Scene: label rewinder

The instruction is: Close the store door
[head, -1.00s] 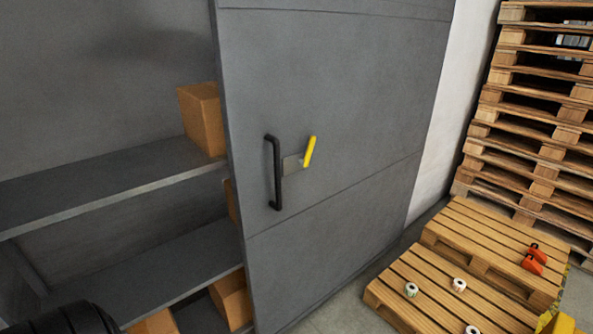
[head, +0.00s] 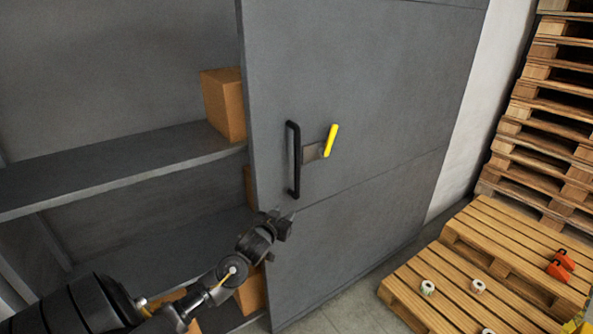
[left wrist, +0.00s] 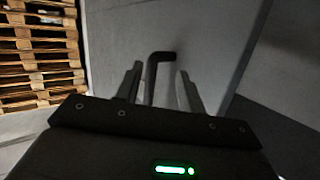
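The grey store door (head: 390,80) stands at the right of the open shelving in the head view, and the shelves to its left are exposed. A black vertical bar handle (head: 295,160) is on the door, with a yellow lever (head: 331,140) to its right. My left gripper (head: 288,219) is just below the handle's lower end in the head view. In the left wrist view the handle (left wrist: 152,75) shows between the two spread fingers of the left gripper (left wrist: 163,85). The fingers look apart from it on both sides. My right gripper is out of view.
Grey shelves (head: 110,169) hold cardboard boxes (head: 225,105) left of the door's edge.

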